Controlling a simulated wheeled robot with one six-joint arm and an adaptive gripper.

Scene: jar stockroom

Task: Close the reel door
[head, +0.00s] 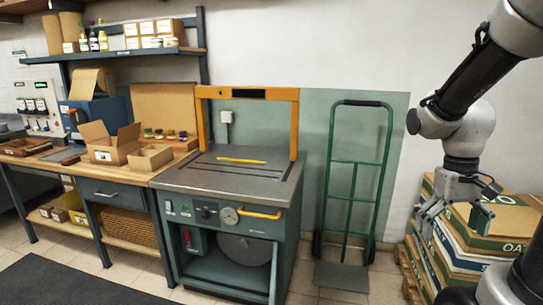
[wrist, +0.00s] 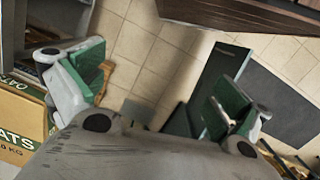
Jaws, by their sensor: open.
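The strapping machine (head: 228,180) stands in the middle of the head view, with an orange arch over its steel top. Its lower front compartment is open, and the reel (head: 245,249) shows inside. A teal panel (head: 225,277) lies low at the compartment's front; I cannot tell whether it is the reel door or the compartment floor. An orange handle (head: 260,213) juts from the front panel. My gripper (head: 455,214) is at the far right, above the boxes and well away from the machine. In the wrist view, its green-padded fingers (wrist: 158,95) are apart with nothing between them.
A green hand truck (head: 352,190) stands against the wall between machine and gripper. Stacked OATS boxes (head: 475,245) on a pallet are below my arm. A workbench (head: 125,185) with cartons adjoins the machine at left. A dark mat (head: 75,280) lies on the tiled floor.

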